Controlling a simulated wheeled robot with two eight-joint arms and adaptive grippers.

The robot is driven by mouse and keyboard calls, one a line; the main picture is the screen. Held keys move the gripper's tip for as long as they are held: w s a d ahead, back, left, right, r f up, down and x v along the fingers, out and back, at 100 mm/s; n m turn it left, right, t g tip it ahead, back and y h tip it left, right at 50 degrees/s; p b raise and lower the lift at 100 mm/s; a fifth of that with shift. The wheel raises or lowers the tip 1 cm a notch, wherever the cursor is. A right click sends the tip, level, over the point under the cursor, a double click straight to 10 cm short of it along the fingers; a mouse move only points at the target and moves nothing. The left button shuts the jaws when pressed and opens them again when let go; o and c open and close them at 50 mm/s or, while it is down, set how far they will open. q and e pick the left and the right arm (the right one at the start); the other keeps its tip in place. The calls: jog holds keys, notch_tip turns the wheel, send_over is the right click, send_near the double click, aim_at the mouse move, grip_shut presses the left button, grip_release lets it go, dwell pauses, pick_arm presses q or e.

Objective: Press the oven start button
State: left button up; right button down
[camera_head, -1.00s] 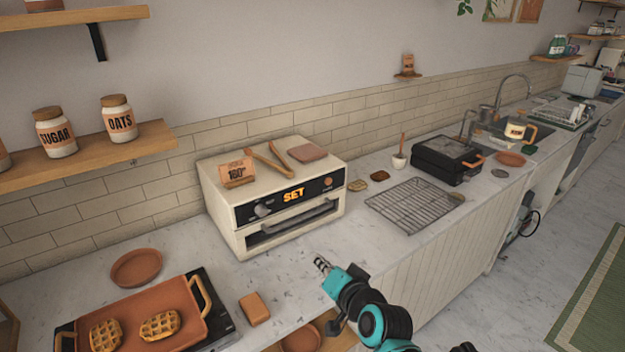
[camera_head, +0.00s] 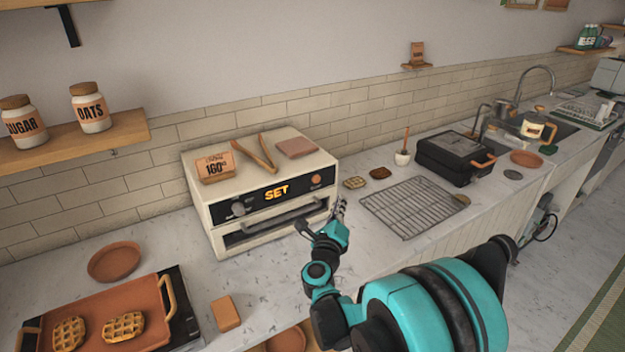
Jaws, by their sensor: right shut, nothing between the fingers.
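The cream oven (camera_head: 262,241) stands on the counter against the tiled wall. Its black front panel shows "SET" in orange, with a grey knob at the left. A round orange button (camera_head: 316,180), the likely start button, is at the panel's right end. My right gripper (camera_head: 340,203) is shut and empty. It is in front of the oven's right front corner, lower in the picture than the button and a little to its right, and looks apart from it. My left gripper is not in view.
Tongs (camera_head: 267,153), a sign (camera_head: 215,167) and a folded cloth (camera_head: 296,147) lie on the oven. A wire rack (camera_head: 415,207) and a black grill (camera_head: 455,158) are to the right. A tray with waffles (camera_head: 140,310) is at the lower left.

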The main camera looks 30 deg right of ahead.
jog(key=shift+w+a, duration=0.2)
jog(key=shift+w, duration=2)
jog(key=shift+w+a, duration=0.15)
jog(key=shift+w, duration=2.05)
jog(key=shift+w, duration=0.1)
jog(key=shift+w+r, duration=0.1)
jog(key=shift+w, duration=0.2)
jog(key=shift+w, duration=0.35)
jog(key=shift+s, duration=0.8)
jog(key=shift+s+d+b, duration=0.2)
jog(key=shift+s+b, duration=0.1)
jog(key=shift+s, duration=2.2)
